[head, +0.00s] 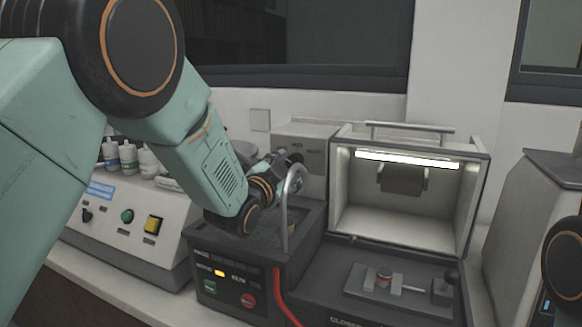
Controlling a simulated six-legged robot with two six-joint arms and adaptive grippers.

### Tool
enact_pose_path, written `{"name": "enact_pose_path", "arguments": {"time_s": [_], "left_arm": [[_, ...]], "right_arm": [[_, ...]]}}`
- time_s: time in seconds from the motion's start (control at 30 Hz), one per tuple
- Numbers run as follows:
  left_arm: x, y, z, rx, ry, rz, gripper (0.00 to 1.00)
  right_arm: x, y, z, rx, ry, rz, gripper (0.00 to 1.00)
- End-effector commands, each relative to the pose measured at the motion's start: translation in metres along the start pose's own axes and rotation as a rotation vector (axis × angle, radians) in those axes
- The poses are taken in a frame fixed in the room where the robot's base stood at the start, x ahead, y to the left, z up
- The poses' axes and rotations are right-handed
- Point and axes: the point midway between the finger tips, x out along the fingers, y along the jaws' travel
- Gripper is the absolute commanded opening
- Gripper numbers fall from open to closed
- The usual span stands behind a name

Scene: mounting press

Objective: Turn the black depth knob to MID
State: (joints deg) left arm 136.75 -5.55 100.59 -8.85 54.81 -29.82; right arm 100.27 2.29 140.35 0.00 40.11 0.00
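My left arm reaches in from the left, and its gripper (290,162) is small and dark in front of a grey box (318,140) at the back. The gripper is behind a curved metal tube, and its fingers are too small and dark to read. A black knob (86,215) sits on the sloped panel of the white machine at the left, apart from my gripper. Its markings are too small to read. Only a piece of my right arm shows at the right edge.
The mounting press has a dark control box (232,285) with green and red buttons. Beside it is an open, lit chamber (405,200) above a dark bed (395,290) with a small clamp and a black ball-ended lever. A red hose (281,298) runs down in front. White bottles (128,158) stand at left.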

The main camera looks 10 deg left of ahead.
Motion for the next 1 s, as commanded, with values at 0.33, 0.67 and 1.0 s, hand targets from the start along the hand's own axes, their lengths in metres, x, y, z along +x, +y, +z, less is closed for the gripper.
{"name": "enact_pose_path", "arguments": {"time_s": [0.33,0.67,1.0], "left_arm": [[0.013,-0.0001,-0.0003,0.0,0.0,0.0,0.58],[0.0128,0.0,-0.0001,0.0,0.0,0.0,0.4],[0.0128,-0.0006,-0.0005,0.0,0.0,-0.001,0.11]], "right_arm": [[-0.0004,0.0,0.0004,0.0,-0.001,0.0,0.47],[-0.0003,0.0,0.0001,0.0,0.0,0.0,0.47],[-0.0004,0.0,0.0003,0.0,0.0,0.0,0.47]]}}
